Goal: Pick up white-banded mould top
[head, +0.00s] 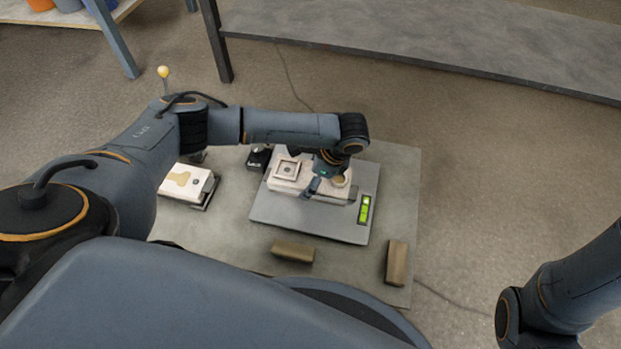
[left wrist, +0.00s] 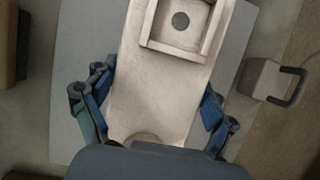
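A pale mould block (head: 286,170) with a raised square frame and a round dark hole lies on a grey plate (head: 290,215). I cannot make out a white band on it. The left wrist view shows this block (left wrist: 150,95) running lengthwise below the gripper. My left gripper (head: 318,184) is over the block's right end. In the left wrist view its blue fingers (left wrist: 157,104) stand apart, one along each long side of the block; whether they touch it is unclear. My right arm shows at the lower right, with its gripper out of view.
A white mould piece (head: 186,183) with a tan figure and dark handle lies at the table's left. A small black box (head: 260,158) stands behind the plate. Two brown blocks (head: 293,251) (head: 397,262) lie nearer the front. A green display (head: 365,209) is on the plate.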

